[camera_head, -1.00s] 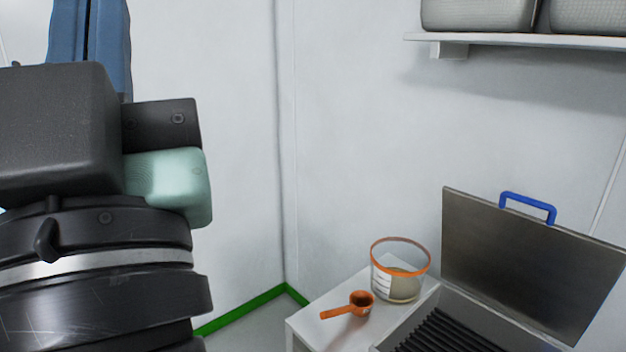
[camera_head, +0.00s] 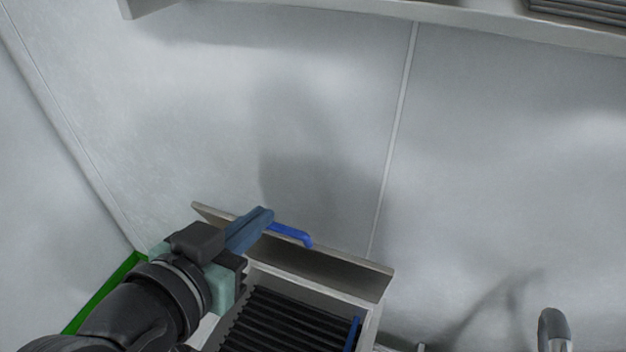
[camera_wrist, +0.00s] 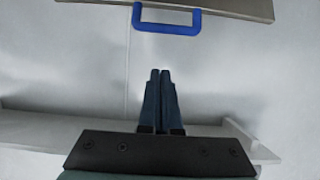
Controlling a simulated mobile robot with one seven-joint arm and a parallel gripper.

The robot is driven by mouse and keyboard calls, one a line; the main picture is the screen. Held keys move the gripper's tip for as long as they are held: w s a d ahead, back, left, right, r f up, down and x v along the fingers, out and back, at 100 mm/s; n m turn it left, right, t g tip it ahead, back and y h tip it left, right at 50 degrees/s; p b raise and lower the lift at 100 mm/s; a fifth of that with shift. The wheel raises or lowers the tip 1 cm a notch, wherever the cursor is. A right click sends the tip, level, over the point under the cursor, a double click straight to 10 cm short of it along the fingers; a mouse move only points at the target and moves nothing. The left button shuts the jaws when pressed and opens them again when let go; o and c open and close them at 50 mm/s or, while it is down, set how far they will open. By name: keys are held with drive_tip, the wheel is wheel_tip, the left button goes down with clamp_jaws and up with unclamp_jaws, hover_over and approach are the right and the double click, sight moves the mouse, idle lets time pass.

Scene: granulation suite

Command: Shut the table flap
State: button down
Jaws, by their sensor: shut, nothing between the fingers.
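The table flap (camera_head: 345,275) is a grey panel with a blue handle (camera_head: 291,234) on its free edge. It stands raised at the back of an opening with black ribs (camera_head: 275,322). My gripper (camera_head: 262,217) is shut and empty, close to the left end of the handle in the head view; I cannot tell whether they touch there. In the wrist view my shut fingers (camera_wrist: 158,76) point at the blue handle (camera_wrist: 166,20), with a gap between them. The flap (camera_wrist: 235,8) shows at the top of that view. My arm hides the left part of the opening.
A pale shelf (camera_head: 450,28) runs along the wall above. A grey curved fitting (camera_head: 553,328) stands at the lower right. A blue strip (camera_head: 352,334) lies at the right side of the opening. The wall area above the flap is clear.

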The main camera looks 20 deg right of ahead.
sight(277, 231)
drive_tip(key=w+d+f+p, duration=0.4)
drive_tip(key=shift+f+p, duration=0.3)
drive_tip(key=shift+f, duration=0.05)
drive_tip(key=shift+s+a+f, duration=0.3)
drive_tip(key=shift+f, duration=0.05)
drive_tip(key=shift+f, duration=0.1)
